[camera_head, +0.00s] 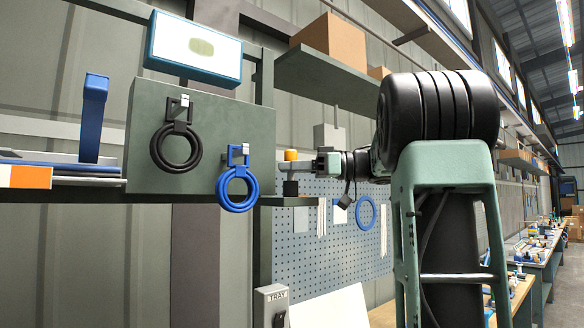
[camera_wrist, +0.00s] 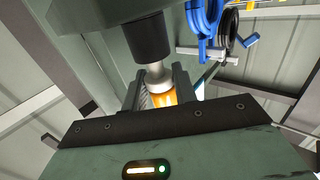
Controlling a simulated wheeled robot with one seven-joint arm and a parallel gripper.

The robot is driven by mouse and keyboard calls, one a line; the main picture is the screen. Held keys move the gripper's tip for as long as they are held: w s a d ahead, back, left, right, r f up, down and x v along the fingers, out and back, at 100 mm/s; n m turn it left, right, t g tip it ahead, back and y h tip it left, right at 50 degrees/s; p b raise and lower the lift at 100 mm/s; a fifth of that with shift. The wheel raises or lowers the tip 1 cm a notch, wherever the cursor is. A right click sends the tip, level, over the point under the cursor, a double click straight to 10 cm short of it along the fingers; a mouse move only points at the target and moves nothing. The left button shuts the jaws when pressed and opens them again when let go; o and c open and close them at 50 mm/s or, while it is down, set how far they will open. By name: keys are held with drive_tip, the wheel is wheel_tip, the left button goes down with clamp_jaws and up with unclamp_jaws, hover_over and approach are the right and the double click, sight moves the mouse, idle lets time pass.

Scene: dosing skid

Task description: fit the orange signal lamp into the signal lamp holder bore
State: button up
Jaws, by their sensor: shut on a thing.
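The orange signal lamp (camera_head: 291,155) is upright in the head view, with its orange cap showing above my gripper (camera_head: 293,166). In the wrist view the lamp (camera_wrist: 162,98) sits between the two fingers of my gripper (camera_wrist: 159,92), which is shut on it. Its pale metal base points toward a black cylinder (camera_wrist: 145,37), which looks like the lamp holder. In the head view this black holder (camera_head: 290,188) stands on a ledge right below the lamp and gripper. The bore is hidden. I cannot tell whether the base has entered it.
A green box (camera_head: 210,120) left of the lamp carries a black coil (camera_head: 160,148) and a blue coil (camera_head: 220,190) on hooks. A blue-framed panel (camera_head: 200,46) is above it. A pegboard (camera_head: 320,250) is behind and below. A shelf (camera_head: 325,75) with cartons hangs above.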

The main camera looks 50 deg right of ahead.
drive_tip(key=shift+f+b, duration=0.7)
drive_tip(key=shift+f, duration=0.35)
drive_tip(key=o, duration=1)
drive_tip(key=shift+p+v, duration=6.2)
drive_tip(key=shift+v, duration=2.5)
drive_tip(key=shift+r, duration=0.1)
